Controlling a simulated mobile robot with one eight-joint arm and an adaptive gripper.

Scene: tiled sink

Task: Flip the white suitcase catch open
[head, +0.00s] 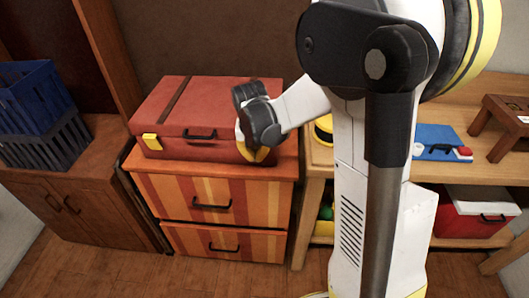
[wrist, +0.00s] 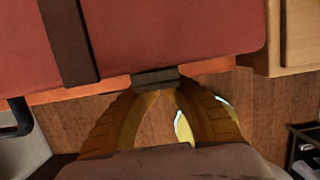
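The suitcase (head: 205,103) is red with dark straps and lies closed on a striped cabinet; its red top also fills the upper part of the wrist view (wrist: 165,35). A yellow catch (head: 152,142) shows at its front left. No white catch shows; the area at the front right is hidden behind my gripper. My gripper (head: 250,155) is at the suitcase's front right. In the wrist view, its yellow fingers arch together and their dark tips (wrist: 155,79) meet at the suitcase's front edge. I cannot tell whether the tips touch it, and nothing is clearly held.
The suitcase's black handle (head: 200,134) is left of my gripper. The striped cabinet (head: 215,190) has two drawers. A wooden shelf (head: 470,180) at the right holds a blue case (head: 436,140) and a red cooler (head: 475,215).

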